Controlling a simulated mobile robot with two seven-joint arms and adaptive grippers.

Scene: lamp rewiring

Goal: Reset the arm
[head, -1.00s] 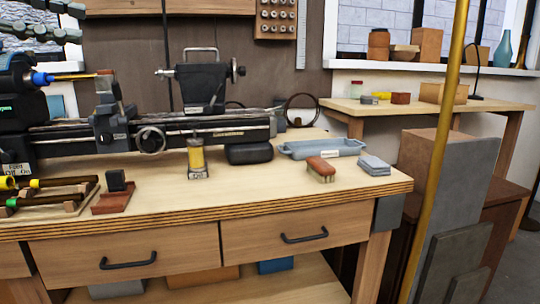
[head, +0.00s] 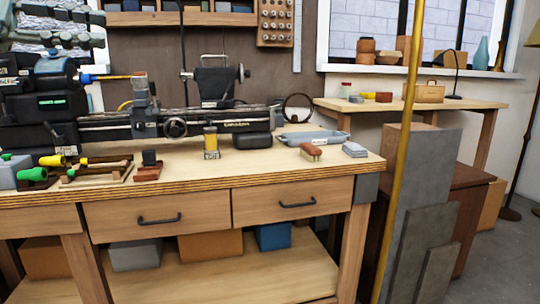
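My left gripper (head: 97,30) is at the top left corner of the head view, above the headstock end of the lathe (head: 200,122). Its two grey jointed fingers are spread apart with a gap between them. Nothing shows between them. The rest of the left arm is cut off by the picture edge. My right gripper is not in the picture.
The workbench (head: 260,182) holds a yellow container (head: 211,142), a blue tray (head: 315,138), a brush (head: 311,152) and grey pads (head: 355,149). A brass pole (head: 405,145) stands upright at right, before grey slabs (head: 425,250). Floor shows at far right.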

